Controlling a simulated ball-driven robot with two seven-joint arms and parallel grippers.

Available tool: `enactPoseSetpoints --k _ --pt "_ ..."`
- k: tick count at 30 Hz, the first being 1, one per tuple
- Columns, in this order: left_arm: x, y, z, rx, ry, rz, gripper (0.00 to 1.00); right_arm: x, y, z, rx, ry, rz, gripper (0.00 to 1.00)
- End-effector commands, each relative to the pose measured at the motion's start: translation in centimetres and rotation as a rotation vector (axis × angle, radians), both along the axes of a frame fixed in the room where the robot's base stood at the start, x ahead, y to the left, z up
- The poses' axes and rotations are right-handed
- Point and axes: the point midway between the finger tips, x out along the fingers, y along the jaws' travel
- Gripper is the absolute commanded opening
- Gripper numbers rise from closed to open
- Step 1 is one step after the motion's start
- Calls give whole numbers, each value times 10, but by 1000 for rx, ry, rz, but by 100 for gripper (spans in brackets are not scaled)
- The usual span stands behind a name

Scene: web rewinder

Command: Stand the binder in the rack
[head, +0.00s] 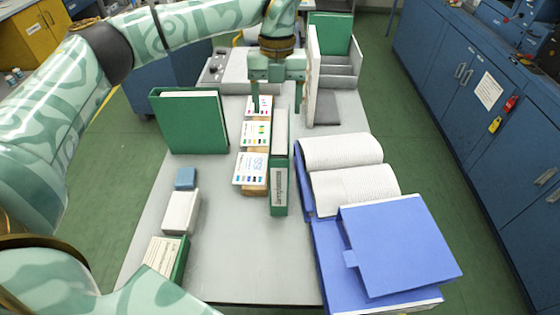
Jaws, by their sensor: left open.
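A green binder (279,190) with a white spine label stands on its edge in the middle of the grey table. My left gripper (277,98) is open, its fingers pointing down at the far end of this binder. One finger shows on each side of the binder's line; I cannot tell whether they touch it. The rack (340,70) stands at the far right of the table, with grey compartments and a pale side panel. A green binder (333,30) shows at the rack's far end. My right gripper is not in view.
Another green binder (212,115) is at the left. Cards on wooden blocks (255,133) line the middle binder's left side. Open blue binders (400,250) fill the right front. A white block (181,211) and blue block (186,178) lie at left. The front middle is clear.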

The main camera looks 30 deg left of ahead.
Motion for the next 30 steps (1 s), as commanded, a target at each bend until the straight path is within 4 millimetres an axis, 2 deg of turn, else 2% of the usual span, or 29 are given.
enactPoseSetpoints --k 1,3,6,11,18,22,28,29,30 --pt "-2 -1 -15 0 4 -1 67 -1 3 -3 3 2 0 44" --pt "-3 -2 -28 -1 2 -1 67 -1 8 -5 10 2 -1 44" --pt "-4 -3 -42 -1 0 -1 67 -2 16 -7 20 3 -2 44" --pt "-5 -3 -53 -1 0 -1 67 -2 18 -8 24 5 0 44" --pt "-3 -6 -92 -1 2 -1 67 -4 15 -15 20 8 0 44" --pt "-4 -7 -102 -1 0 0 67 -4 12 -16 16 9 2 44" --pt "-4 -7 -102 -1 -2 -1 67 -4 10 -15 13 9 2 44" --pt "-4 -7 -102 -1 -2 -1 62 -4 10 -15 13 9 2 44" --pt "-4 -7 -102 -1 -2 -1 51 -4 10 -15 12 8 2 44"
